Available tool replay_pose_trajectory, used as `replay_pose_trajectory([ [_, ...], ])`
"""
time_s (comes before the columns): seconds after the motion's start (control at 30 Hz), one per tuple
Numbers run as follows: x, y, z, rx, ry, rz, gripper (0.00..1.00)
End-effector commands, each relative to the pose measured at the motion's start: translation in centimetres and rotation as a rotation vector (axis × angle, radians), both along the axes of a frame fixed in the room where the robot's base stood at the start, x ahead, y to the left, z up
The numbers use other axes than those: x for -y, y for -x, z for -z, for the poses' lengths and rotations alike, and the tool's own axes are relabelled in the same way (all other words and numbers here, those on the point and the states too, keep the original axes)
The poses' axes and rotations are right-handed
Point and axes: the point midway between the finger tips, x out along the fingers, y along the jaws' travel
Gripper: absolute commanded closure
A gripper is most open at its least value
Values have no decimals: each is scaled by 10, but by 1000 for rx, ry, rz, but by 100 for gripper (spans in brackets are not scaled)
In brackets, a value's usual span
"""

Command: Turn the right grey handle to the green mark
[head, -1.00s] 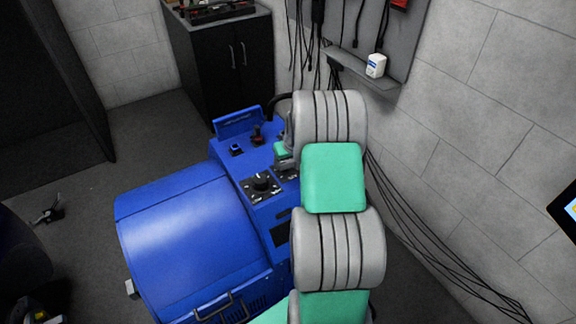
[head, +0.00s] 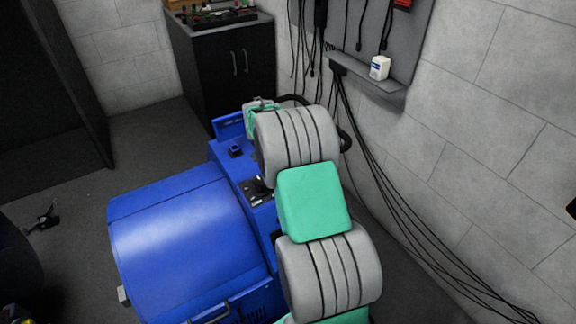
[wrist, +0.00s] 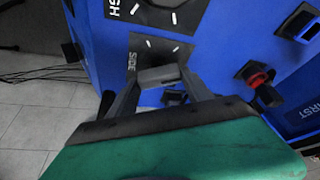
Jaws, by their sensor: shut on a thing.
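In the wrist view my gripper (wrist: 163,78) is closed around a grey handle (wrist: 158,74), with one finger on each side. The handle sits on a black dial plate (wrist: 135,52) lettered "SIDE", with short white marks showing above it. I see no green mark in this view; my gripper and its green housing cover the near side. In the head view my arm covers the handle and the fingers.
A second grey handle (wrist: 165,3) is cut off at the wrist view's top. A red-and-black switch (wrist: 260,82) stands to the right. In the head view, the blue machine (head: 185,240) lies left of my arm, with a dark cabinet (head: 222,70) behind and wall cables (head: 400,190) right.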

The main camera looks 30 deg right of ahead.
Motion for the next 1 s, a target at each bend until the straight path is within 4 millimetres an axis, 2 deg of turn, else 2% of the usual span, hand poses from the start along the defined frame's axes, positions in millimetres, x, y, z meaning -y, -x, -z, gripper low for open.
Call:
replay_pose_trajectory([
  [0.3, 0, -3, 1, 1, 0, 266, 82],
  [0.5, 0, -3, 0, 1, 0, 382, 82],
  [1.0, 1, -3, -1, 0, 0, 469, 82],
])
